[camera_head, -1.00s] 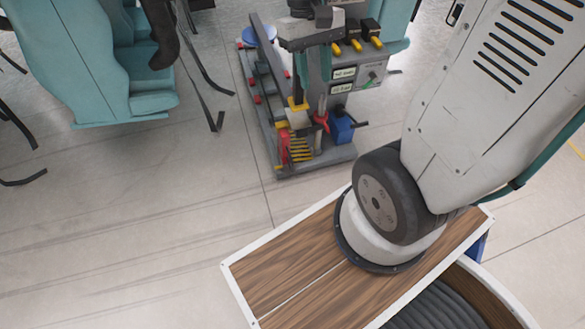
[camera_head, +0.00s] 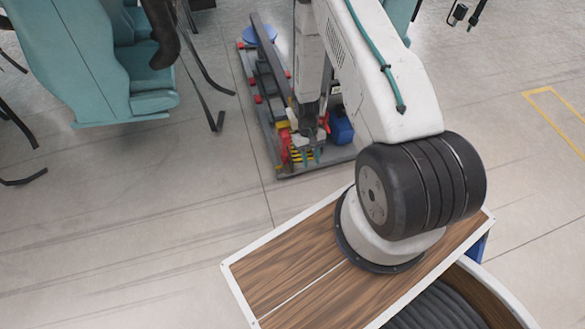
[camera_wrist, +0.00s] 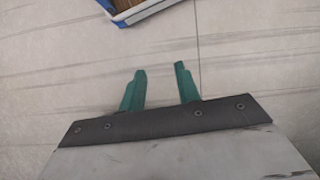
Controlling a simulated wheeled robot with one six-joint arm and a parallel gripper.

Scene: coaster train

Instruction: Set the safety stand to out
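My gripper (camera_head: 307,155) points down in front of the low grey frame (camera_head: 262,118) in the head view. In the wrist view its two teal fingers (camera_wrist: 159,88) stand apart with nothing between them, above bare floor. Red and yellow parts (camera_head: 285,148) show at the near end of the frame, partly behind the gripper. A blue block (camera_head: 341,127) sits just right of the gripper. No part is clearly identifiable as the safety stand. My arm hides much of the frame's middle and right side. I cannot tell whether the gripper touches anything there.
Teal seats (camera_head: 100,70) with hanging dark straps stand at the upper left. A blue disc (camera_head: 260,35) lies at the frame's far end. The pale floor (camera_head: 120,230) at the left is clear. A yellow floor marking (camera_head: 550,112) lies at the right.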

